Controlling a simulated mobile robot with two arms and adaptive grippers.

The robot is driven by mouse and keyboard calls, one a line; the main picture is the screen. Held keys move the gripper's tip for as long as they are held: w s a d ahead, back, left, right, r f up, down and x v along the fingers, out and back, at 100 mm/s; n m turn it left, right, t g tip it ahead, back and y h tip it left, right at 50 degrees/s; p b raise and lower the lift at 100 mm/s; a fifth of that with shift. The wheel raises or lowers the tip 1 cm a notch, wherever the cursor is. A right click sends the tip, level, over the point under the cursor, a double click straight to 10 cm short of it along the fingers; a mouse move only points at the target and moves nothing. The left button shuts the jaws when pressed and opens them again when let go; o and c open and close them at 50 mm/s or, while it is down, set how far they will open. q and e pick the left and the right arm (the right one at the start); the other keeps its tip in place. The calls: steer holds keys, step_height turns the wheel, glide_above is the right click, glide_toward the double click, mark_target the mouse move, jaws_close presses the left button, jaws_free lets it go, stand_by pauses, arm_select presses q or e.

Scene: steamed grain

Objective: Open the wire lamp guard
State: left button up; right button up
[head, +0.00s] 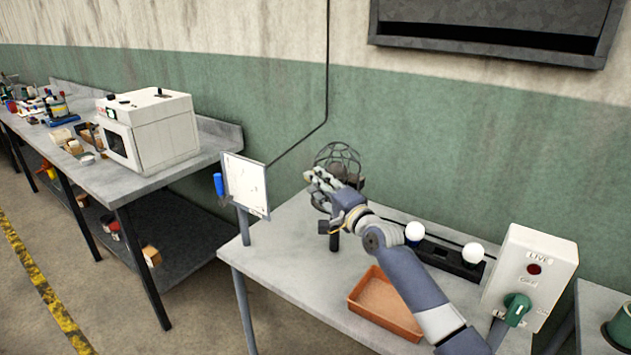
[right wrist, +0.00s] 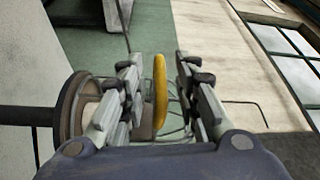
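The wire lamp guard (head: 338,154) is a dark round cage on a short post at the back of the near table, in front of the green wall. My right gripper (head: 318,182) is at the guard and hides part of it. In the right wrist view, my right gripper (right wrist: 157,75) is open, with a yellow tab (right wrist: 160,92) standing between its fingers. A gap shows on the tab's right side; contact on its left is unclear. Thin guard wires (right wrist: 178,132) and the round lamp base (right wrist: 72,105) lie behind the fingers. My left gripper is not in view.
An orange tray (head: 365,322), a black holder with two white bulbs (head: 473,252), and a grey LIVE box with a green knob (head: 530,275) stand on the table. A white board (head: 246,184) stands at its left edge. The table's front left is clear.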

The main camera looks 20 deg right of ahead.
steer(key=shift+x, duration=0.8)
jaws_close()
